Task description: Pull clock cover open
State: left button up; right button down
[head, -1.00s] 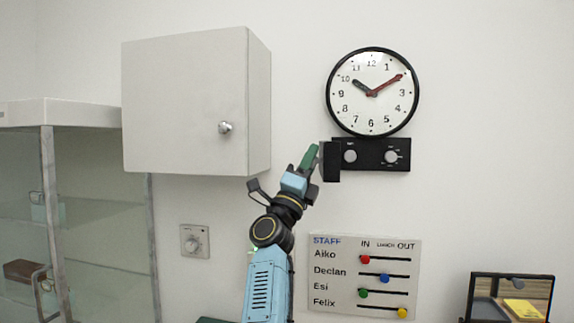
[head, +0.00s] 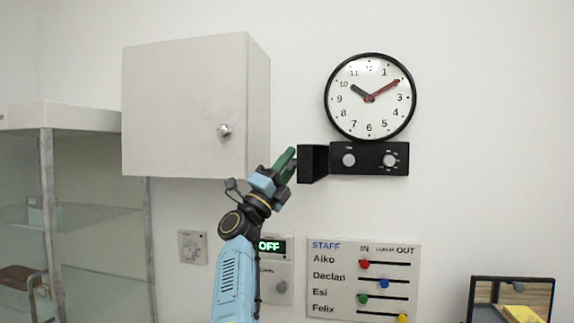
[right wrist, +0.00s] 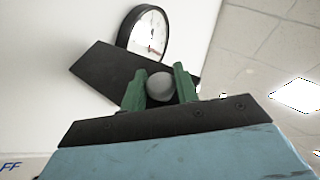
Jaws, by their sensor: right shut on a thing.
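The round white clock (head: 370,97) with a black rim hangs on the wall. Below it is a black control panel (head: 370,158) with two grey knobs. The black clock cover (head: 313,163) stands swung out at the panel's left side, leaving the panel's knobs exposed. My right gripper (head: 290,162) is at the cover's left side. In the right wrist view its green fingers (right wrist: 160,88) are shut on the cover's round grey knob (right wrist: 160,86), with the dark cover (right wrist: 105,70) behind. My left gripper is not in view.
A white wall cabinet (head: 185,105) with a round knob hangs left of my right gripper. Below are an OFF display (head: 271,246), a dial plate (head: 192,247) and a staff board (head: 362,280). A glass case (head: 90,215) stands at left. The wall right of the clock is clear.

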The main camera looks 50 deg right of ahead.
jog(key=c, duration=1.1)
grip_release()
jog(key=shift+s+d, duration=0.15)
jog(key=shift+o, duration=0.2)
jog(key=b+v, duration=0.4)
jog(key=v, duration=0.9)
jog(key=shift+a, duration=0.25)
